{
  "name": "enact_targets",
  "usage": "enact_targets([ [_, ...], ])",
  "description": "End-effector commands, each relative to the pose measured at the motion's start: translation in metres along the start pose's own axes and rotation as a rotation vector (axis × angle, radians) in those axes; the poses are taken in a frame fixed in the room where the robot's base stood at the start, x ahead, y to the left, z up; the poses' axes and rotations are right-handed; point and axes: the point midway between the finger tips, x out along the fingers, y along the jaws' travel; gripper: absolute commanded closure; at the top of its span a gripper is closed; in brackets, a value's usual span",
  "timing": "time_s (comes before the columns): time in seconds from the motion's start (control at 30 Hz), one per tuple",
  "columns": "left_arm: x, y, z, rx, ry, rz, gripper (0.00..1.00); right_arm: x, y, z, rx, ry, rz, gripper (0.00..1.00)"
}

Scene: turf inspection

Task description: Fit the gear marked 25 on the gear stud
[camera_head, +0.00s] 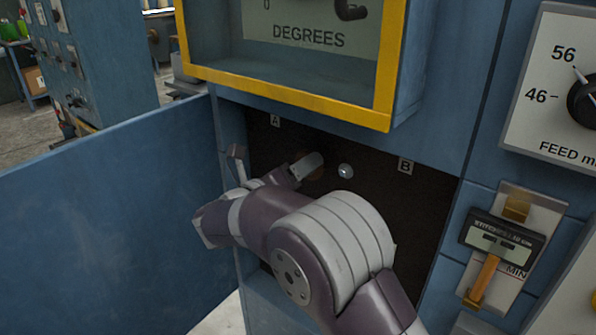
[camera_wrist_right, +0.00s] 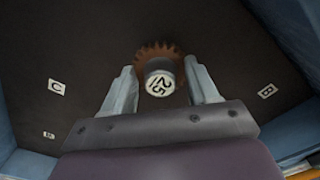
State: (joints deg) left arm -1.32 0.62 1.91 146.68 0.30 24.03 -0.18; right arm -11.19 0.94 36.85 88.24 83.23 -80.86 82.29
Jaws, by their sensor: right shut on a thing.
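The gear marked 25 (camera_wrist_right: 162,85) has brown teeth and a pale hub with the number on its end face. My right gripper (camera_wrist_right: 160,84) is shut on its hub, one finger on each side. In the head view my right gripper (camera_head: 274,165) reaches into the dark recess, with a little of the brown gear (camera_head: 301,158) behind a finger. A short shiny round stud end (camera_head: 345,171) stands out to the right of the gripper, apart from it. In the wrist view no stud shows; whatever is behind the gear is hidden. My left gripper is not in view.
A blue open door (camera_head: 110,215) stands at left. A yellow-framed window box (camera_head: 290,95) overhangs the recess. A gauge (camera_head: 500,240) is on the panel at right.

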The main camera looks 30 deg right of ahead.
Motion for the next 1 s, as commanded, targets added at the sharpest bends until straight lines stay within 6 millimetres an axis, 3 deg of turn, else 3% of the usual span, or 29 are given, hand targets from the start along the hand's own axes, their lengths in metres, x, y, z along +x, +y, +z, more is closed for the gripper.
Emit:
enact_targets([
  [0.67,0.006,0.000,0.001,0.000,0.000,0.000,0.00,0.017,0.000,-0.001,0.001,0.001,-0.001,0.75],
  [0.7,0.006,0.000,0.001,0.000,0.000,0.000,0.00,0.018,0.000,0.000,0.001,0.001,-0.001,0.38],
  [0.8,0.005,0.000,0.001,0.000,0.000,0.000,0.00,0.018,0.000,0.000,0.001,0.000,0.000,0.11],
  [1.0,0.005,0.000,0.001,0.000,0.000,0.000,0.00,0.018,0.000,0.000,0.000,0.000,0.000,0.11],
])
